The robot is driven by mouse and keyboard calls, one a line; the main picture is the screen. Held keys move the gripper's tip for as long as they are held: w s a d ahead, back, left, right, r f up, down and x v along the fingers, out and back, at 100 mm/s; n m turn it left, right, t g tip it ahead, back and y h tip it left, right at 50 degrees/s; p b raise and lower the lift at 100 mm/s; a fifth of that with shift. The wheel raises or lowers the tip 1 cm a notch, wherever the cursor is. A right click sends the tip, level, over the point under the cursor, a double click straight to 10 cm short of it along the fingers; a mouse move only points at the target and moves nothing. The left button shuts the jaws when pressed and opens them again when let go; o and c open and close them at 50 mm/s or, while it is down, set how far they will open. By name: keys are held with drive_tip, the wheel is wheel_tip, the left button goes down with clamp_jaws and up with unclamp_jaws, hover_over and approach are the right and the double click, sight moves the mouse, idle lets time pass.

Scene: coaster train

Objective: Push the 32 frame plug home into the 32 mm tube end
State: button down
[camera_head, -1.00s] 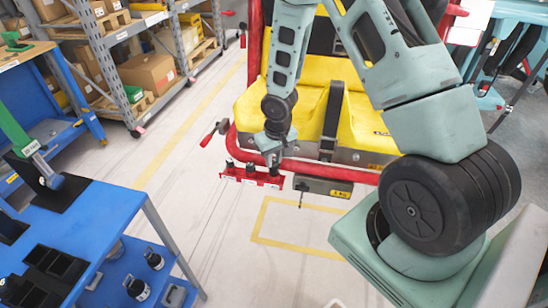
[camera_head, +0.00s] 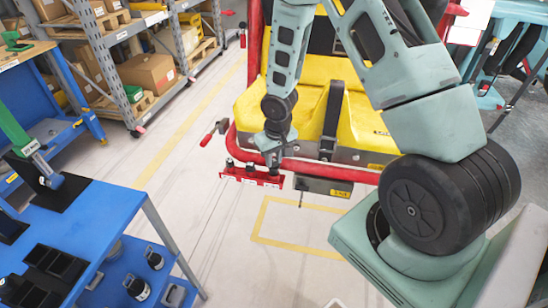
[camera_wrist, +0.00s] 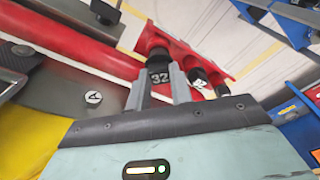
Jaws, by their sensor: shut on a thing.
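My gripper (camera_wrist: 160,92) is shut on the black 32 frame plug (camera_wrist: 159,77), its white "32" facing the wrist camera between the two grey fingers. The plug's far end meets a dark round opening in the red holder (camera_wrist: 222,73); how deep it sits I cannot tell. In the head view my gripper (camera_head: 272,160) points down at the right end of the red holder (camera_head: 250,178), and the plug is hardly visible there. I cannot make out the 32 mm tube end for certain.
Other black plugs (camera_head: 229,163) stand along the red holder, one with a white label (camera_wrist: 199,80) close beside my fingers. A red tube (camera_head: 310,168), yellow seat (camera_head: 250,105) and grey box (camera_head: 325,187) are close by. The blue workbench (camera_head: 100,210) stands left; floor between is clear.

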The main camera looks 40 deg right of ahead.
drive_tip(key=shift+f+b, duration=1.2)
drive_tip(key=shift+f, duration=0.35)
drive_tip(key=c, duration=1.2)
unclamp_jaws()
drive_tip(key=shift+o, duration=1.3)
drive_tip(key=shift+d, duration=0.1)
drive_tip(key=shift+d, duration=0.1)
drive_tip(key=shift+c, duration=0.5)
drive_tip(key=shift+r, duration=0.15)
